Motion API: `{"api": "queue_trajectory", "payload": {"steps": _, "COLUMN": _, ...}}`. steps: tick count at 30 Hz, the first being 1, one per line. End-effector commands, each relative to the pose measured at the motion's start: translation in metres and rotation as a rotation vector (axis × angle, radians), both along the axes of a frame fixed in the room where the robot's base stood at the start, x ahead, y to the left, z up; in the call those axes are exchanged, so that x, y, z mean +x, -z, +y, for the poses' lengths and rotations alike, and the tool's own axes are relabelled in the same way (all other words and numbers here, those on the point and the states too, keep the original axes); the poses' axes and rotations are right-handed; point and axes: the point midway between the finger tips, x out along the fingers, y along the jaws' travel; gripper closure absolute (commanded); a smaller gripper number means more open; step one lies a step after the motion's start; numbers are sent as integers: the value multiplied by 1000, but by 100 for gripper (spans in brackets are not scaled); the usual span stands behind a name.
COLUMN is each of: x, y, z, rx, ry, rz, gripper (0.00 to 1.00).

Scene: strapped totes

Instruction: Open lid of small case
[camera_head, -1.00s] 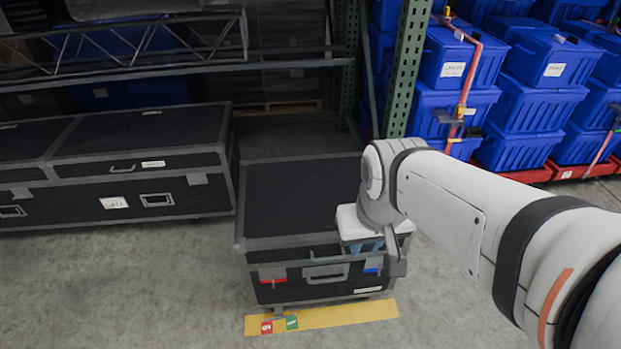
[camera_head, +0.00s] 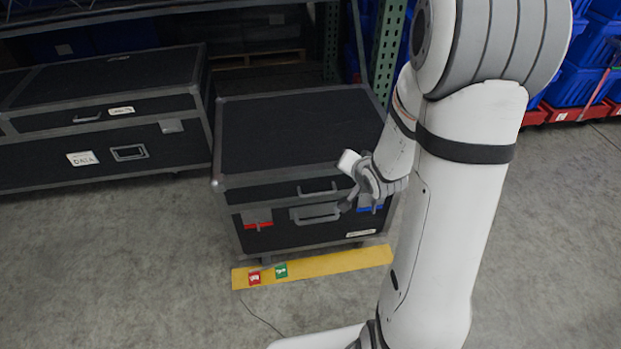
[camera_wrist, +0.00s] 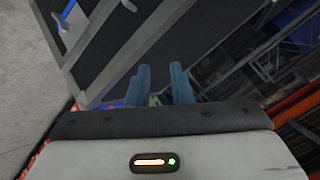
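The small case (camera_head: 290,130) is black with grey metal edges and stands on the floor in the middle of the head view. Its lid is down. Its front has a lid handle (camera_head: 319,190), a body handle (camera_head: 315,214), a red-marked latch (camera_head: 257,218) at left and a blue-marked latch (camera_head: 371,207) at right. My gripper (camera_wrist: 159,78) is close to the case's right front; its fingers are apart with no object seen between them in the wrist view. My arm hides the case's right side, and contact cannot be told.
A long black case (camera_head: 100,120) stands to the left. A yellow floor strip (camera_head: 330,264) with red and green tags lies before the small case. Green rack posts (camera_head: 388,50) and stacked blue totes (camera_head: 585,85) are behind.

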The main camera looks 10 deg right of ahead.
Motion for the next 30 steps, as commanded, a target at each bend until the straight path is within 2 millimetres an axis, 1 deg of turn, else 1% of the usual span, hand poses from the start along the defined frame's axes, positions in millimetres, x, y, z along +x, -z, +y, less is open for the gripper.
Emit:
{"api": "queue_trajectory", "payload": {"steps": 1, "x": 4, "y": 46, "z": 2, "rx": 88, "ry": 15, "rz": -30, "gripper": 80}}
{"api": "queue_trajectory", "payload": {"steps": 3, "x": 9, "y": 77, "z": 7, "rx": 227, "ry": 32, "rz": -87, "gripper": 80}}
{"api": "queue_trajectory", "payload": {"steps": 6, "x": 11, "y": 113, "z": 16, "rx": 432, "ry": 51, "rz": -153, "gripper": 80}}
{"api": "queue_trajectory", "payload": {"steps": 9, "x": 7, "y": 138, "z": 23, "rx": 620, "ry": 68, "rz": -201, "gripper": 80}}
{"api": "queue_trajectory", "payload": {"steps": 13, "x": 1, "y": 155, "z": 28, "rx": 801, "ry": 82, "rz": -238, "gripper": 80}}
{"api": "queue_trajectory", "payload": {"steps": 16, "x": -1, "y": 159, "z": 30, "rx": 877, "ry": 87, "rz": -254, "gripper": 80}}
{"api": "queue_trajectory", "payload": {"steps": 19, "x": 3, "y": 160, "z": 33, "rx": 907, "ry": 86, "rz": -261, "gripper": 80}}
{"api": "queue_trajectory", "payload": {"steps": 23, "x": 19, "y": 162, "z": 41, "rx": 909, "ry": 82, "rz": -262, "gripper": 80}}
{"api": "queue_trajectory", "payload": {"steps": 30, "x": 53, "y": 169, "z": 55, "rx": 907, "ry": 83, "rz": -261, "gripper": 80}}
